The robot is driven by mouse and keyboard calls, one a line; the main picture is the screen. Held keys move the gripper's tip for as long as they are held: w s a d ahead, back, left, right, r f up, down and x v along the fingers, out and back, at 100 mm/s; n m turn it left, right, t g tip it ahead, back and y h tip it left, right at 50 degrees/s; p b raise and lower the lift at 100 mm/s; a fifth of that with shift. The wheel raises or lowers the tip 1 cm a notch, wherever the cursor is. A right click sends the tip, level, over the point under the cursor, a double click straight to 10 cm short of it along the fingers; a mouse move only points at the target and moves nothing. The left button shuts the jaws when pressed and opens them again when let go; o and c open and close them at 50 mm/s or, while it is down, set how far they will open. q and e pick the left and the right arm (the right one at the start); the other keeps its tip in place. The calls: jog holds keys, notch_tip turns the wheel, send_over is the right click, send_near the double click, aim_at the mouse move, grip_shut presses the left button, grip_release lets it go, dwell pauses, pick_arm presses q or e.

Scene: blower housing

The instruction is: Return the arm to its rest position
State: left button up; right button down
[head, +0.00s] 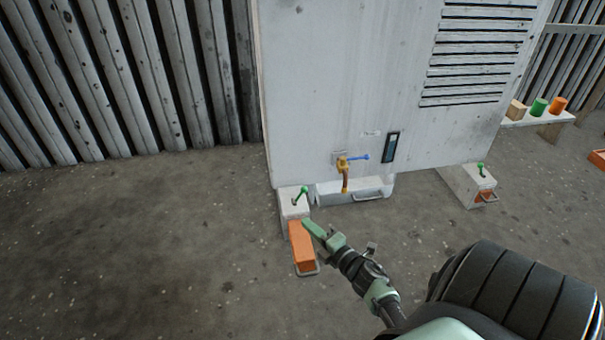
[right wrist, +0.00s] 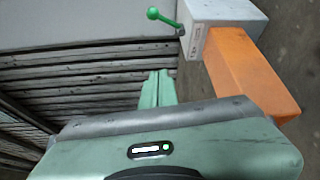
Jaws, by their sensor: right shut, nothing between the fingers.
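My right gripper (head: 308,226) reaches in from the lower right in the head view. Its green fingers are shut and empty, just above and right of an orange block (head: 302,246) at the housing's left foot. In the right wrist view the shut fingers (right wrist: 159,88) point up toward the grey housing, with the orange block (right wrist: 245,75) to their right and apart from them. The block sticks out of a pale box (right wrist: 215,22) with a green lever (right wrist: 165,17). My left gripper is not in view.
A second foot with a green lever (head: 470,187) is at right. A bench (head: 545,118) holds coloured pieces. Floor at left is clear.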

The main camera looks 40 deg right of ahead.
jog(key=shift+s+f, duration=0.1)
jog(key=shift+s, duration=0.15)
dwell(0.4)
